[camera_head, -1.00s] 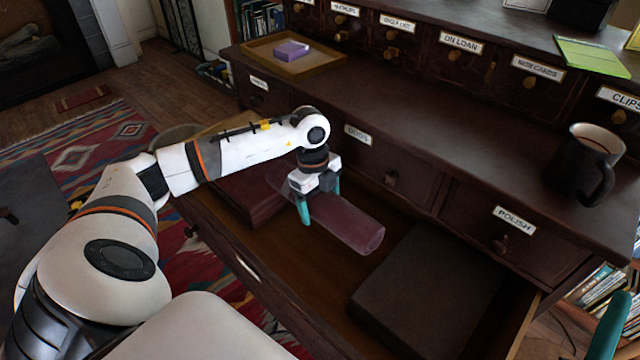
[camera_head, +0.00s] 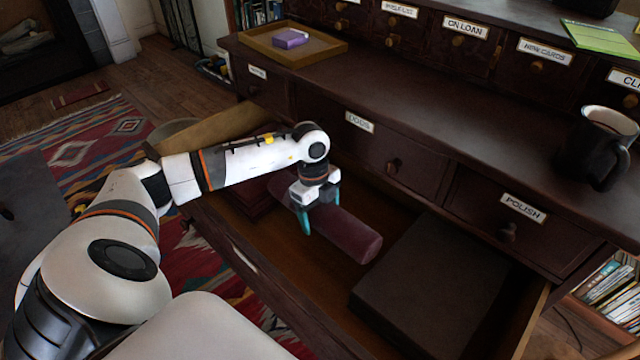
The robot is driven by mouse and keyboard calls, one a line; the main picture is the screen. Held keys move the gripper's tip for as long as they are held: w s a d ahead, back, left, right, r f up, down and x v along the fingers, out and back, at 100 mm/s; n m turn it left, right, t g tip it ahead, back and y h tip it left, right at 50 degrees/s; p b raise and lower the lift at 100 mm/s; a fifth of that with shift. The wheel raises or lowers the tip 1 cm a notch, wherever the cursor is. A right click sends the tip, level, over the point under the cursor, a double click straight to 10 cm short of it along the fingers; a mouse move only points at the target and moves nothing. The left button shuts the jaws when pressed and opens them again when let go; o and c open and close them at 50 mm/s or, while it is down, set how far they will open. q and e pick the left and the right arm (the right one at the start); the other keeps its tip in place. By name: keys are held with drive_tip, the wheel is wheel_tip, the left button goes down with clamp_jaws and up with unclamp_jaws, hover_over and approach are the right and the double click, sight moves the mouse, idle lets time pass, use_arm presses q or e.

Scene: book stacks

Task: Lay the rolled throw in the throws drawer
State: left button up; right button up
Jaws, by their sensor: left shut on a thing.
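The rolled throw (camera_head: 355,238) is a dark maroon cylinder inside the open throws drawer (camera_head: 300,262), between two flat dark things. My left gripper (camera_head: 320,218) comes in from above and is shut on the throw near its middle, with teal fingers on either side. The throw lies level and low in the drawer; I cannot tell whether it touches the drawer floor. Its far-left end is partly hidden by my arm and gripper. My right gripper is not in view.
A large dark flat box (camera_head: 430,285) fills the drawer's right side, and a dark red folded thing (camera_head: 245,200) lies at its left. Above is a desk top with a black mug (camera_head: 598,150) and a wooden tray (camera_head: 290,50) holding a purple box (camera_head: 291,38).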

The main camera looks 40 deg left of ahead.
use_arm(q)
wheel_tip(320, 180, down, 3)
drive_tip(key=shift+r+b, duration=0.1)
drive_tip(key=shift+b, duration=0.45)
drive_tip(key=shift+f+b, duration=0.55)
drive_tip(key=shift+f, duration=0.75)
